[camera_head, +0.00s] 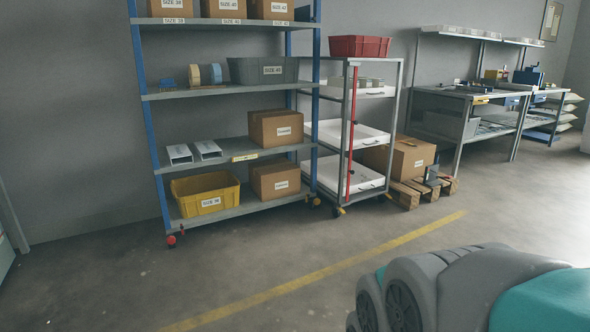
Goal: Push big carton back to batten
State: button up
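Several brown cartons are in view. The largest-looking one (411,158) sits on a low wooden pallet (405,196) at the back, right of the wheeled rack, which hides its left part. Two more labelled cartons are on the blue-post shelf: one on the middle-lower board (276,130) and one on the bottom board (274,179). I cannot tell which is the big carton of the task. No batten can be made out. My gripper is not in view; only grey and teal parts of my own body show at the lower right.
The blue-post shelf (240,157) also holds a yellow bin (205,187) and a grey bin (265,70). The wheeled rack (345,170) carries white trays and a red crate (359,46). A workbench (460,94) stands at the right. The floor in front, with its yellow line (340,265), is clear.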

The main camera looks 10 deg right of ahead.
aim_at(408, 161)
jog(key=i+l+z, duration=0.35)
jog(key=i, duration=0.2)
jog(key=i+l+z, duration=0.3)
jog(key=i, duration=0.25)
jog(key=i+z, duration=0.35)
jog(key=i, duration=2.9)
jog(key=i+u, duration=0.2)
jog(key=i, duration=0.45)
jog(key=i+l+u, duration=0.2)
jog(key=i, duration=0.45)
